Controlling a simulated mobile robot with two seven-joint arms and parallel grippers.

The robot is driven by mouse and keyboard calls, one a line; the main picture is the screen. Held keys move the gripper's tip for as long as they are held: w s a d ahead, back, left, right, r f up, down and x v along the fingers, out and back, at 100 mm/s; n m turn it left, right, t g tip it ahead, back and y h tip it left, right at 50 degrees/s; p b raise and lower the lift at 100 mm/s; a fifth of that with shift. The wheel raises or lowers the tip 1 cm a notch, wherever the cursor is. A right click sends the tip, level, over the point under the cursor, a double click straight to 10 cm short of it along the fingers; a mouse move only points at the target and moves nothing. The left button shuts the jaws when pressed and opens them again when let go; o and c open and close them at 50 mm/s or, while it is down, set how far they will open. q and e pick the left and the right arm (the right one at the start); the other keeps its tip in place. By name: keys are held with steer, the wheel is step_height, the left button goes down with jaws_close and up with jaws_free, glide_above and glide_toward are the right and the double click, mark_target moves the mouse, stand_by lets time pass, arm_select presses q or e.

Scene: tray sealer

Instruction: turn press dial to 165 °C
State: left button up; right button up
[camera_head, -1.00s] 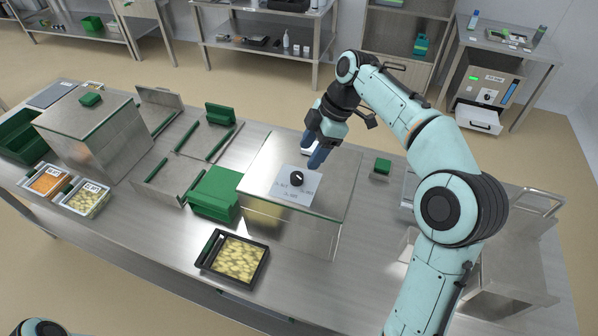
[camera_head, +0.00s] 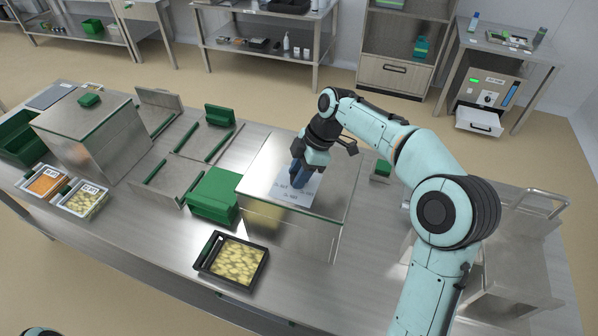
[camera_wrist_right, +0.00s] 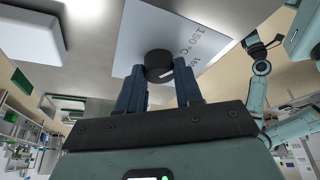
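The press dial is a black round knob (camera_wrist_right: 158,64) on a pale printed label (camera_wrist_right: 205,35) on the press's flat top. In the wrist view the label reads 150 °C beside the knob, with another marking partly cut off. Contact is not clear.
A black tray (camera_head: 204,268) of yellow pieces stands in front of the press. A green block (camera_head: 213,194) is at its left, and a small green-topped item (camera_head: 382,168) at its right. Two filled trays and a steel box stand further left.

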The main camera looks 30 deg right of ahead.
arm_select(q)
steer(key=shift+s+f, duration=0.15)
arm_select(e)
steer(key=shift+s+m+t+b, duration=0.1)
steer(key=shift+m+t+b, duration=0.5)
steer(key=shift+m, duration=0.7)
steer(key=m+h+b, duration=0.1)
steer(key=m, duration=0.1)
steer(key=shift+m+t, duration=0.4)
steer(key=m+h, duration=0.1)
steer(key=m, duration=0.1)
steer(key=shift+s+a+m+t+b, duration=0.1)
steer(key=shift+m+t+b, duration=0.2)
steer(key=shift+b, duration=0.05)
arm_select(q)
steer(key=shift+s+f, duration=0.75)
steer(key=shift+f, duration=0.3)
steer(key=shift+s+f, duration=0.75)
steer(key=shift+f, duration=0.25)
arm_select(e)
steer(key=shift+r+m+h, duration=0.1)
steer(key=shift+m+h, duration=0.6)
steer(key=shift+m, duration=1.2)
steer(key=shift+t, duration=0.3)
steer(key=o, duration=1)
steer(key=shift+o, duration=0.2)
